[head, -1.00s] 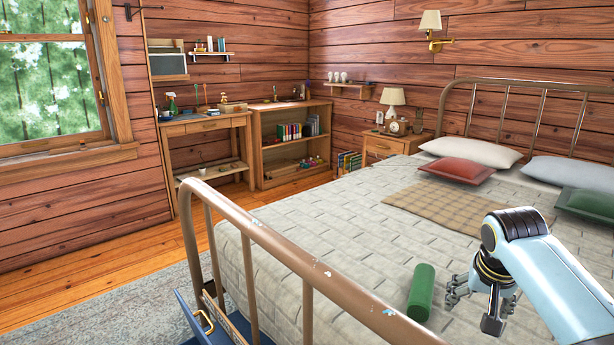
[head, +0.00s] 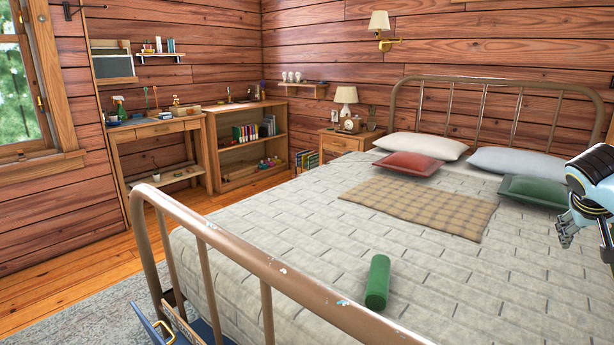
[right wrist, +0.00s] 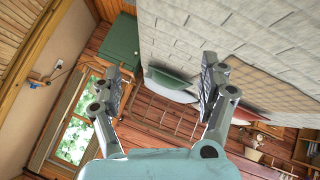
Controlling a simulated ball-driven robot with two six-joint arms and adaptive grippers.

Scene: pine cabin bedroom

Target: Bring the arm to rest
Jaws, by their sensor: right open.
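My right arm comes in at the right edge of the head view, and its gripper (head: 566,236) hangs above the right side of the bed. In the right wrist view the two fingers of the right gripper (right wrist: 165,85) are spread wide with nothing between them. A green cylindrical bolster (head: 377,283) lies on the bed near the footboard, apart from the gripper. My left gripper is not in view.
The bed (head: 455,285) has a brown metal footboard rail (head: 255,270) in front. A plaid blanket (head: 420,205), a red pillow (head: 408,164) and a dark green pillow (head: 535,190) lie on it. A desk (head: 160,130) and shelf stand at the back left.

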